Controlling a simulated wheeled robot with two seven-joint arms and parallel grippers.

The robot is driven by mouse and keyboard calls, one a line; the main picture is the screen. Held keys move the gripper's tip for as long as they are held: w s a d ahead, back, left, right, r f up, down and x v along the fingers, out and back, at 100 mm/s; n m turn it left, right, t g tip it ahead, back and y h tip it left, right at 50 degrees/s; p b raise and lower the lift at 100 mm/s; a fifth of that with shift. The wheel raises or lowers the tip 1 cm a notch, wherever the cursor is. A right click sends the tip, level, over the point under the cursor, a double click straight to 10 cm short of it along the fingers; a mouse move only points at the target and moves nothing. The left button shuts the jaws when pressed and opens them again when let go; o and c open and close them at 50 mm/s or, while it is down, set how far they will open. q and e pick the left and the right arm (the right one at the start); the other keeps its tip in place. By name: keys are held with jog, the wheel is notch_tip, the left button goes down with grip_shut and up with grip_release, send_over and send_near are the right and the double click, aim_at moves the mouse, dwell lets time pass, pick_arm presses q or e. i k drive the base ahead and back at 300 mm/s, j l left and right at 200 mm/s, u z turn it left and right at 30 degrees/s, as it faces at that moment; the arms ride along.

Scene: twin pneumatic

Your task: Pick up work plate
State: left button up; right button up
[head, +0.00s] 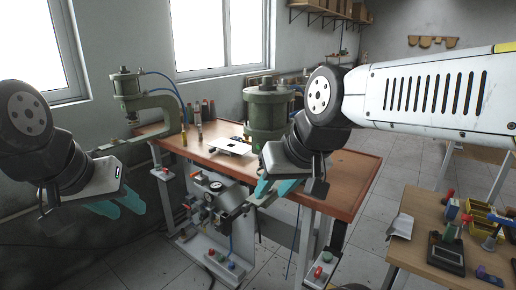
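A flat white plate (230,146), which looks like the work plate, lies on the wooden top of the workbench (340,183), between the two green presses. My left gripper (131,211) is at the left, in front of the bench and away from the plate. Its teal fingers are apart with nothing between them. My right gripper (269,190) is near the front edge of the bench, in front of and to the right of the plate. Its teal fingers are apart and empty. Neither gripper touches the plate.
A green press (130,88) stands at the bench's left end, and a larger one (264,110) stands just right of the plate. Valves and gauges (215,186) sit below the bench front. A side table (425,205) at the right holds tools and yellow bins.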

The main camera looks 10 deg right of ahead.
aim_at(229, 150)
jog(key=z, duration=0.25)
jog(key=i+j, duration=0.65)
jog(key=i+j+z, duration=0.35)
jog(key=i+j, duration=0.2)
jog(key=i+j+z, duration=0.2)
jog(key=j, duration=0.25)
jog(key=i+j+z, duration=0.15)
jog(key=j, duration=0.25)
jog(key=i+z, duration=0.1)
jog(key=z, duration=0.55)
